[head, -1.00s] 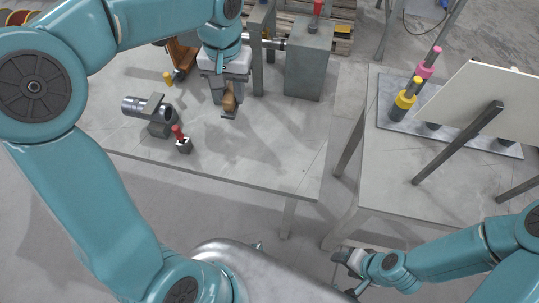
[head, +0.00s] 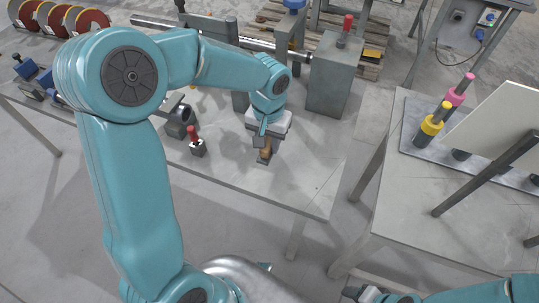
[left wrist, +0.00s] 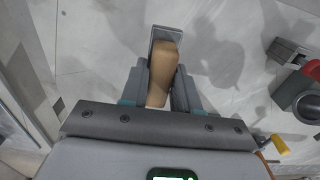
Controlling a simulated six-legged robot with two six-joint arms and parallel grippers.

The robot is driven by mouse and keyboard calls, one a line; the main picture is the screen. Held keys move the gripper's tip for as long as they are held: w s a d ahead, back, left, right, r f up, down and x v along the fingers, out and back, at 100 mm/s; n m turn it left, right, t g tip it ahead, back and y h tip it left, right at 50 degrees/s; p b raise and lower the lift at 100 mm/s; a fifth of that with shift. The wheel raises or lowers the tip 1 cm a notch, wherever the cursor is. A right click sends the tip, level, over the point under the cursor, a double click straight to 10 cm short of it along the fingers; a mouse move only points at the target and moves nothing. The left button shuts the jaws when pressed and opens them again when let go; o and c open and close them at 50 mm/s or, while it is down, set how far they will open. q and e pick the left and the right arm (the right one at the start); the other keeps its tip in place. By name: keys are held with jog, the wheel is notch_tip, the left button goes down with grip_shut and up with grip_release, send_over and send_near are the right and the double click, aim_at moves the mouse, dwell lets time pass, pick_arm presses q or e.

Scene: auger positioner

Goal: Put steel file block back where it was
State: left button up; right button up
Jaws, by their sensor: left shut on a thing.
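My left gripper (head: 265,146) is shut on a tan-handled piece with a grey metal part, which I take to be the steel file block (head: 265,155). The gripper points down over the front right part of the grey table (head: 305,180). In the left wrist view the tan piece (left wrist: 163,70) sits between the two fingers, with a grey metal end beyond it. I cannot tell whether it touches the table. My right gripper (head: 362,293) is at the bottom edge, partly cut off, and its jaw opening is unclear.
A small dark block with a red knob (head: 196,145) stands left of my left gripper. A grey box (head: 331,80) and steel bar (head: 230,38) are behind. The table's front right is clear.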

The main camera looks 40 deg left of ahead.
aim_at(269, 156)
pick_arm(q)
notch_tip(269, 156, down, 6)
jog(key=shift+r, duration=0.1)
jog(key=shift+b, duration=0.3)
jog(key=shift+f, duration=0.2)
jog(key=o, duration=0.9)
jog(key=shift+r, duration=0.1)
jog(key=shift+o, duration=0.2)
jog(key=shift+r, duration=0.5)
notch_tip(269, 156, up, 11)
jog(key=shift+r+p, duration=0.2)
jog(key=shift+p, duration=0.5)
